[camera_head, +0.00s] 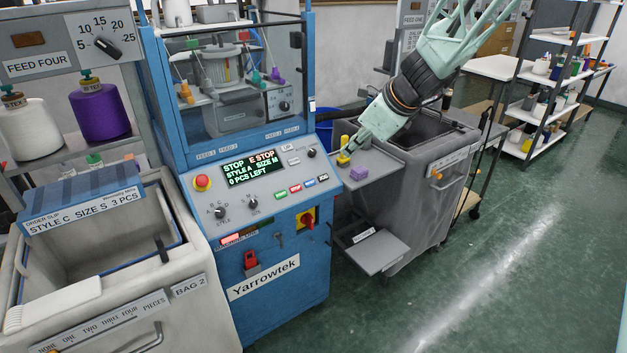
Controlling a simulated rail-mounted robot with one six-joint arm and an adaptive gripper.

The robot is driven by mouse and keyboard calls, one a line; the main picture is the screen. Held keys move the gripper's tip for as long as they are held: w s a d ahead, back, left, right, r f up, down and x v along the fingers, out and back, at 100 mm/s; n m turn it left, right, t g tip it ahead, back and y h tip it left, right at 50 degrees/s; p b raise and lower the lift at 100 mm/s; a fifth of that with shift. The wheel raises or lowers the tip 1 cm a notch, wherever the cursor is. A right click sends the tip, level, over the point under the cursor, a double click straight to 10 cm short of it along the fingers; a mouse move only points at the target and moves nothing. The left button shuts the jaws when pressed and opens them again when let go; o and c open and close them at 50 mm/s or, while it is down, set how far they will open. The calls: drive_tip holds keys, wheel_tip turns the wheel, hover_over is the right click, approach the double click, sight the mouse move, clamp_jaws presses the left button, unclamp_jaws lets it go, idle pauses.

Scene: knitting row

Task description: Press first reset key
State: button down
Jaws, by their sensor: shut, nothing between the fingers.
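The blue knitting machine's control panel (260,190) faces me at the centre. Its display (252,168) reads STOP, E STOP, STYLE A, SIZE M, 0 PCS LEFT. A red mushroom button (202,183) sits left of the display. My gripper (346,156) is shut and empty, pointing down right of the panel, beside a yellow object (343,160) on a grey shelf; contact is unclear.
A purple piece (359,174) lies on the grey side shelf (380,162). Below it a lower tray (376,254) juts out. A grey bin (432,195) stands behind my gripper. Another bin (110,290) with an order slip is at front left. The green floor at right is clear.

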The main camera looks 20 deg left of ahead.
sight(310, 182)
drive_tip(key=w+a+f+m, duration=0.5)
drive_tip(key=a+f, duration=0.3)
drive_tip(key=f, duration=0.2)
drive_tip(key=shift+w+f+p, duration=0.25)
drive_tip(key=shift+w+p, duration=0.15)
drive_tip(key=shift+w, duration=0.3)
drive_tip(key=shift+b+x, duration=1)
drive_tip(key=shift+x, duration=5.95)
drive_tip(key=shift+w+f, duration=0.15)
drive_tip(key=shift+w, duration=0.05)
drive_tip(key=shift+w+a+f, duration=0.2)
drive_tip(key=shift+a+f, duration=0.1)
drive_tip(key=shift+f, duration=0.15)
